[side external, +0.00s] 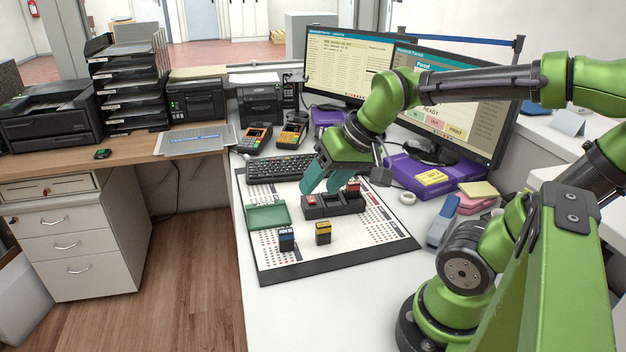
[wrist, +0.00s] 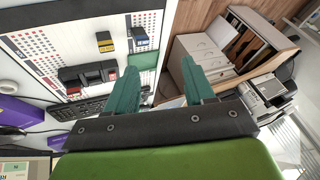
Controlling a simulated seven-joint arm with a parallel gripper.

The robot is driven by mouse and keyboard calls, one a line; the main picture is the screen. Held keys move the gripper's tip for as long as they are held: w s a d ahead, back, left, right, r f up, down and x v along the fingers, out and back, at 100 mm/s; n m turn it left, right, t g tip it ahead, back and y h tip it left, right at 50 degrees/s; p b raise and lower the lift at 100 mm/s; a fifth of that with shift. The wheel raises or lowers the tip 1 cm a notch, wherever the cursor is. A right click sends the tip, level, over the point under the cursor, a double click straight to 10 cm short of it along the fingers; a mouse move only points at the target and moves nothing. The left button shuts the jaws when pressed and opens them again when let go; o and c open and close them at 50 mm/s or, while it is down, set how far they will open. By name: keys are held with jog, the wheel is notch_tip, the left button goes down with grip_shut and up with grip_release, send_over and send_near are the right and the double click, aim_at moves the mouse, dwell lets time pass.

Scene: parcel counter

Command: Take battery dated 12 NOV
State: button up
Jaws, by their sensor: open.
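A small blue-and-black battery (side external: 286,240) and a yellow-and-black battery (side external: 323,234) stand apart on the printed mat (side external: 375,238). A black holder (side external: 333,208) behind them has a red-topped battery (side external: 311,200) at its left and another red-topped one (side external: 353,187) at its right. The wrist view also shows the blue battery (wrist: 139,37), the yellow battery (wrist: 104,41) and the holder (wrist: 90,77). I cannot read any date on the batteries. My gripper (side external: 320,190) is open and empty, its teal fingers above and behind the holder; the wrist view shows them apart (wrist: 159,65).
A flat green tray (side external: 268,217) lies on the mat's left side. A keyboard (side external: 279,168), card terminals (side external: 254,137) and a purple box (side external: 420,178) stand behind. A grey-blue stapler-like item (side external: 442,222) is at the right.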

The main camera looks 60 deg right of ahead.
jog(key=w+d+g+h, duration=0.15)
jog(key=w+d, duration=0.25)
jog(key=d, duration=0.4)
jog(key=n+g, duration=0.5)
jog(key=n, duration=1)
send_over(353, 182)
jog(key=s, duration=0.1)
notch_tip(353, 182, down, 2)
jog(key=shift+y, duration=0.25)
notch_tip(353, 182, down, 11)
jog(key=shift+w+a, duration=0.1)
jog(key=shift+m, duration=0.3)
jog(key=shift+w+f, duration=0.2)
jog(key=shift+f, duration=1.1)
jog(key=shift+w+f, duration=0.15)
jog(key=shift+f, duration=1.15)
grip_shut()
jog(key=shift+r, duration=0.1)
